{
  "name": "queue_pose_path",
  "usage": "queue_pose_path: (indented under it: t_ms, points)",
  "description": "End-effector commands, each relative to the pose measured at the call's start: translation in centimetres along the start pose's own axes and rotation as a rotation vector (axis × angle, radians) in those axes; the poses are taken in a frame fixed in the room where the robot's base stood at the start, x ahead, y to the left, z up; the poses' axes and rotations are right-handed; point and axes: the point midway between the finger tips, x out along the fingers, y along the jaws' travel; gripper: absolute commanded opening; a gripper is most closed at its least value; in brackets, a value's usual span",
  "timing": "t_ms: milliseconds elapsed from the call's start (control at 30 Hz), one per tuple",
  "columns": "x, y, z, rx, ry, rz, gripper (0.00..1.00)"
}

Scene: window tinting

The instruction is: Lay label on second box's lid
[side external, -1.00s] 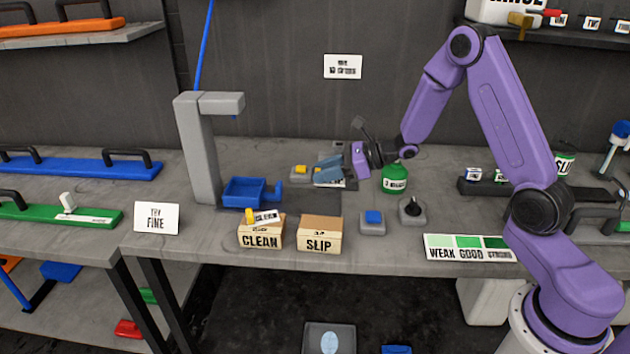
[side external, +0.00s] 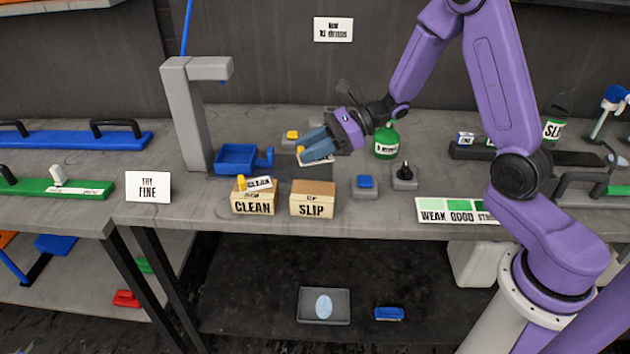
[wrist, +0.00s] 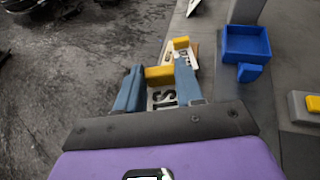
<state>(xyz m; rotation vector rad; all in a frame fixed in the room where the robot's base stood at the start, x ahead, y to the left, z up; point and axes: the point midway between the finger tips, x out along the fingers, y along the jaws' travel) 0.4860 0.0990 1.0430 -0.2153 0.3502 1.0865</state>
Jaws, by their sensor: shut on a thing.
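My gripper (side external: 303,154) is shut on the yellow tab (wrist: 158,75) of a white label (wrist: 161,98) with dark letters. It holds the label in the air behind and above the SLIP box (side external: 312,205). In the side view the label is mostly hidden by the blue fingers. That other yellow tab (wrist: 181,43) shows beyond my fingers in the wrist view.
A blue tray (side external: 236,160) sits by a grey post (side external: 185,115) behind the boxes. A blue button block (side external: 365,186) and a black-knobbed block (side external: 404,177) stand to the right. A green bottle (side external: 386,143) is behind them. The bench's front edge is close to the boxes.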

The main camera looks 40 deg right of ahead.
Motion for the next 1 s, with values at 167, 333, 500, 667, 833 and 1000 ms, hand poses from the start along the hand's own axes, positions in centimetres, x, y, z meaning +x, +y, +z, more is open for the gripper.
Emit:
queue_pose_path:
  t_ms: [167,333,500,667,833,1000]
  points:
    - [1.3,0.2,-1.9,-0.002,0.003,0.021,0.09]
    - [1.9,0.1,-3.5,-0.005,0.002,0.019,0.09]
    - [2.3,0.1,-4.4,-0.005,0.002,0.019,0.09]
    - [3.0,0.2,-6.1,-0.003,0.003,0.020,0.09]
    - [3.4,0.1,-7.1,-0.007,0.001,0.016,0.09]
    - [3.4,0.1,-7.1,-0.008,0.001,0.016,0.09]
